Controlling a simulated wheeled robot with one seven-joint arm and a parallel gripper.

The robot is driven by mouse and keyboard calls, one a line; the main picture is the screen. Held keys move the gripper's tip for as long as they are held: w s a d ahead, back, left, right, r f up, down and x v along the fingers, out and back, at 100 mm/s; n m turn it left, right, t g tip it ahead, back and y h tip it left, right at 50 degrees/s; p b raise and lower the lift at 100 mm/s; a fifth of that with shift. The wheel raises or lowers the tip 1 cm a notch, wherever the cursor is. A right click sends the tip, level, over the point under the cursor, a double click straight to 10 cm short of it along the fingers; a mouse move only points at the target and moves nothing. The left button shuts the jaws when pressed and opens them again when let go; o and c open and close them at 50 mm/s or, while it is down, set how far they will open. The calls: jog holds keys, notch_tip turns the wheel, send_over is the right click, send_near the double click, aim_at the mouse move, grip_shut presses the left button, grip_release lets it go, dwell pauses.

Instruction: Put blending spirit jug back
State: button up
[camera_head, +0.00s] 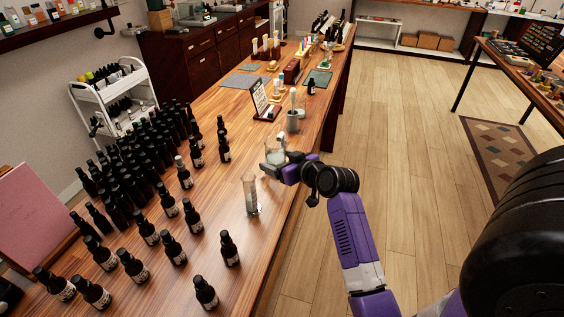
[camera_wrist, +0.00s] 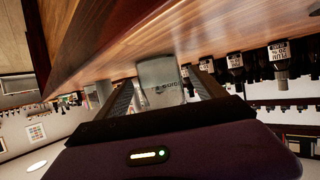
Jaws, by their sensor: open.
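A clear glass jug (camera_head: 274,150) with faint dark lettering stands on the wooden table near its right edge; I take it to be the blending spirit jug. In the wrist view the jug (camera_wrist: 158,72) sits between my two fingers, and its print is too blurred to read. My gripper (camera_head: 272,164) is at the jug from the right side, low over the table. Its fingers (camera_wrist: 165,96) are spread open, one on each side of the jug. I cannot tell whether either finger touches the glass. The jug's lower part is partly hidden by my gripper in the head view.
A tall glass cylinder (camera_head: 251,194) stands close in front of the jug. A smaller vessel (camera_head: 292,121) with a white-topped item stands behind it. Several dark labelled bottles (camera_head: 229,249) fill the table's left and front. A small menu stand (camera_head: 263,101) is farther back.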

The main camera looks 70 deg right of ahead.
jog(key=shift+r, duration=0.2)
jog(key=b+v, duration=0.1)
jog(key=v, duration=1.1)
jog(key=shift+f, duration=0.1)
notch_tip(320, 180, up, 4)
jog(key=m+t+h, duration=0.1)
jog(key=m+h, duration=0.1)
jog(key=h, duration=0.1)
jog(key=s+a+f+n+t+y, duration=0.1)
jog(key=a+f+n+t+y, duration=0.2)
jog(key=a, duration=1.5)
jog(key=s+a+f+n+y, duration=0.1)
jog(key=s+a+n+y, duration=0.1)
jog(key=s+a, duration=0.3)
jog(key=s+a+f+n+y, duration=0.2)
jog(key=s+a+y, duration=0.3)
jog(key=a, duration=0.8)
jog(key=shift+s+f+n+g, duration=0.15)
jog(key=shift+s+n+g, duration=0.15)
jog(key=shift+s+n, duration=0.4)
